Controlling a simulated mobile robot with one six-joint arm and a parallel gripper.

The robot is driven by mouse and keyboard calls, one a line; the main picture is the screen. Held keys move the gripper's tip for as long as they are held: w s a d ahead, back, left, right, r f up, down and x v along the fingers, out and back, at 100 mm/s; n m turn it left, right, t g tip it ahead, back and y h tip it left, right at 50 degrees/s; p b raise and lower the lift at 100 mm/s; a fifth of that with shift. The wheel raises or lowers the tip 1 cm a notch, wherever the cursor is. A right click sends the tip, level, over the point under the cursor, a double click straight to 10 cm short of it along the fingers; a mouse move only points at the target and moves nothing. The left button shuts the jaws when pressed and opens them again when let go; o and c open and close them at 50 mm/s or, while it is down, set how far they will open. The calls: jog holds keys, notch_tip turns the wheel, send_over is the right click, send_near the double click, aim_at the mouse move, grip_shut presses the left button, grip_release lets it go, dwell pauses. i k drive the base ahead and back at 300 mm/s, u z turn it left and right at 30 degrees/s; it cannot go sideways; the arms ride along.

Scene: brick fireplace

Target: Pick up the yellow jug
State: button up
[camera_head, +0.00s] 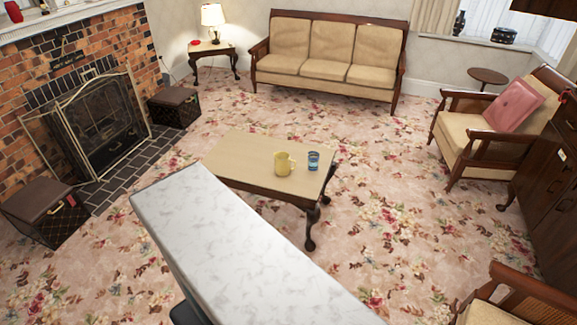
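The yellow jug (283,163) stands upright on the wooden coffee table (235,160), towards the table's right end. Its handle is on its right side, facing a blue cup (313,161). The cup stands close to the jug, with a small gap between them. My gripper is not in view, and nothing is touching the jug.
Patterned carpet lies open right of the table and behind it, before the sofa (328,70). A fireplace with a metal screen (98,122) and two dark boxes (174,107) line the left. An armchair (480,130) and dark cabinet (550,200) stand right.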

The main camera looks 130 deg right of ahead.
aim_at(282, 164)
jog(key=u, duration=0.55)
jog(key=k, duration=0.15)
jog(key=z, duration=2.45)
jog(key=k, duration=0.15)
jog(key=z, duration=1.85)
jog(key=k, duration=0.7)
jog(key=u, duration=0.15)
jog(key=i, duration=0.25)
jog(key=z, duration=0.1)
